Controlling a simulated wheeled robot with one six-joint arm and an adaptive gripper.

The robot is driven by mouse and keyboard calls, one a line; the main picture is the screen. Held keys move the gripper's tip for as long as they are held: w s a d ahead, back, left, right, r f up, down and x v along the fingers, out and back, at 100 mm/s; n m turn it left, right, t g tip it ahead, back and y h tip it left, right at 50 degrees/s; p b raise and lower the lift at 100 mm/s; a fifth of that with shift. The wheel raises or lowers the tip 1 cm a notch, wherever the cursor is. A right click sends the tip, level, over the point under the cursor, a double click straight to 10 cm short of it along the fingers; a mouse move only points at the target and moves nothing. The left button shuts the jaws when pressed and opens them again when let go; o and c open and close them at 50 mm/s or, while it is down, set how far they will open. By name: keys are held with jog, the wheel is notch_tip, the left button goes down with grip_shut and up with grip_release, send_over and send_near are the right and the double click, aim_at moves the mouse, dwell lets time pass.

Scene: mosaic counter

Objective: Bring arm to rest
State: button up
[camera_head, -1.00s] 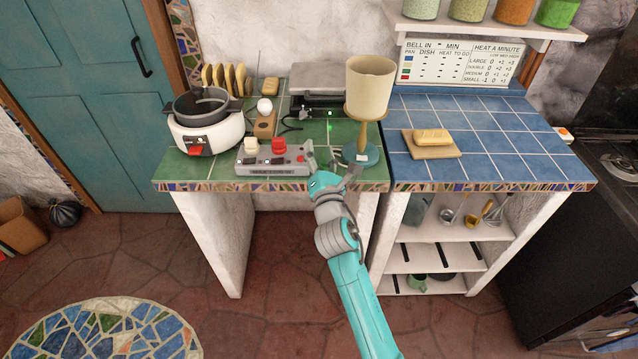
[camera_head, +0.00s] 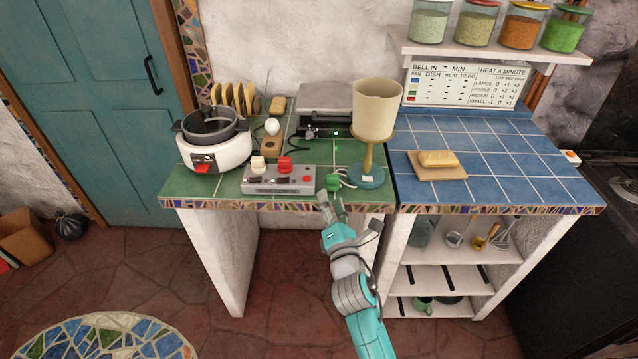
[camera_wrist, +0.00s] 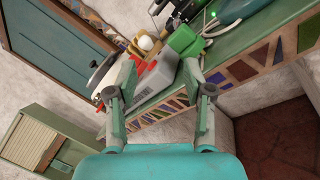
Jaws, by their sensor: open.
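My gripper (camera_head: 331,207) is open and empty, in front of the green counter's front edge in the head view. In the wrist view its two fingers (camera_wrist: 160,85) stand wide apart with nothing held between them. My teal and grey arm reaches up from the bottom of the head view. A grey control box (camera_head: 279,180) with a white and a red knob lies on the counter, left of and beyond the fingertips. A small green block (camera_head: 333,183) lies just beyond the fingertips; it also shows in the wrist view (camera_wrist: 182,40).
A lamp-like stand with a beige cup (camera_head: 376,108) stands right of the green block. A white cooker (camera_head: 213,152) with a pan is at left. A butter-like block (camera_head: 438,158) lies on a board on the blue counter (camera_head: 500,185). The floor in front (camera_head: 285,285) is clear.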

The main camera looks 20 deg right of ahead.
jog(key=s+a+f+m+g+y, duration=0.15)
jog(key=s+f+m, duration=0.4)
jog(key=s, duration=0.65)
jog(key=s+a+f+m+g+y, duration=0.15)
jog(key=s+f+m, duration=0.35)
jog(key=s, duration=0.7)
jog(key=s+r+m, duration=0.2)
jog(key=s+m, duration=0.5)
jog(key=s, duration=0.5)
jog(key=s+a+r+m+g, duration=0.1)
jog(key=s+r+m, duration=0.1)
jog(key=s+m, duration=0.5)
jog(key=shift+s+r+g, duration=0.3)
jog(key=shift+s+r, duration=0.1)
jog(key=shift+s, duration=2.4)
jog(key=shift+a, duration=0.1)
